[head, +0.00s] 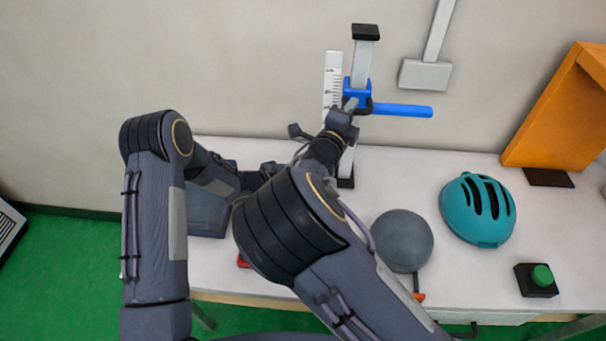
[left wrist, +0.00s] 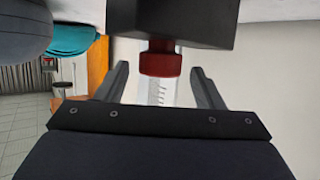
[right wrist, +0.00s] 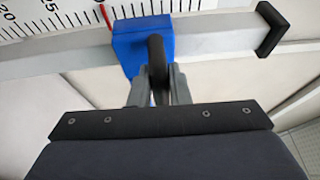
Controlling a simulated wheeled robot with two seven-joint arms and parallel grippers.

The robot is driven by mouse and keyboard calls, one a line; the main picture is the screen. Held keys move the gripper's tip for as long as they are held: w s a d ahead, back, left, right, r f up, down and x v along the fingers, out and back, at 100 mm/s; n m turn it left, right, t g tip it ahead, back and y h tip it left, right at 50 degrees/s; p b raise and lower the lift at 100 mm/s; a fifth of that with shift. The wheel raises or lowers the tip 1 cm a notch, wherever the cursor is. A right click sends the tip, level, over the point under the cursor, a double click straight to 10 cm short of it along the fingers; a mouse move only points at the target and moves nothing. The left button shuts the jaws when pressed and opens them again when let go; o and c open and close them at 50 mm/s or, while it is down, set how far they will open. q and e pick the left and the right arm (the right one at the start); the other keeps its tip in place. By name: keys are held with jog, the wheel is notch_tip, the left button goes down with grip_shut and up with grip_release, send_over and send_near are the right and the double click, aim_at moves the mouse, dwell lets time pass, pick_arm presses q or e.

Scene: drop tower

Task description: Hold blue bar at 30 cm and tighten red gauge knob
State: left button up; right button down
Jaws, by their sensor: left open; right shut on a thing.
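The blue bar (head: 402,110) juts right from a blue carriage on the upright tower post (head: 364,62), beside a white scale (head: 333,78). My right gripper (head: 350,106) is shut on the black handle (right wrist: 156,55) in front of the blue carriage (right wrist: 138,32). In the right wrist view, a red line (right wrist: 105,16) on the scale is just left of the carriage. The red knob (left wrist: 160,61) shows in the left wrist view under a dark block (left wrist: 185,22). My left gripper (left wrist: 159,76) is open, its fingers either side of the knob with gaps; my arms largely hide it in the head view.
A grey ball-like object (head: 402,241), a teal helmet (head: 478,210) and a green button on a black box (head: 541,277) are on the table's right half. An orange panel (head: 560,120) stands at the back right. Bare tabletop (head: 420,170) lies right of the tower.

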pick_arm(q)
jog(key=v, duration=0.9)
jog(key=shift+s+a+r, duration=0.2)
jog(key=shift+a, duration=0.1)
pick_arm(e)
jog(key=shift+r, duration=0.1)
jog(key=c, duration=1.4)
grip_release()
